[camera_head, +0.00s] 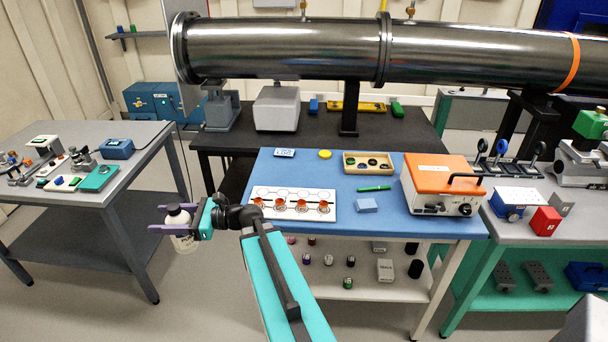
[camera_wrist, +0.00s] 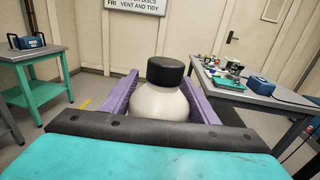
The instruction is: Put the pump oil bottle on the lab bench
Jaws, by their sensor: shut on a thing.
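The pump oil bottle (camera_head: 184,243), white with a black cap, hangs upright in my gripper (camera_head: 158,218). Its purple fingers are shut around the bottle's upper part. In the wrist view the bottle (camera_wrist: 160,103) sits between both fingers, its black cap above them; its lower body is hidden there. My gripper is over open floor, left of a blue-topped bench (camera_head: 360,222) and right of a grey bench (camera_head: 128,140). No label shows which one is the lab bench.
The blue top holds a white rack (camera_head: 262,211) with orange-topped items, a wooden tray (camera_head: 348,171), a green pen (camera_head: 375,188) and an orange-and-white device (camera_head: 437,172). A steel pipe (camera_head: 280,48) crosses behind. Instruments crowd part of the grey bench.

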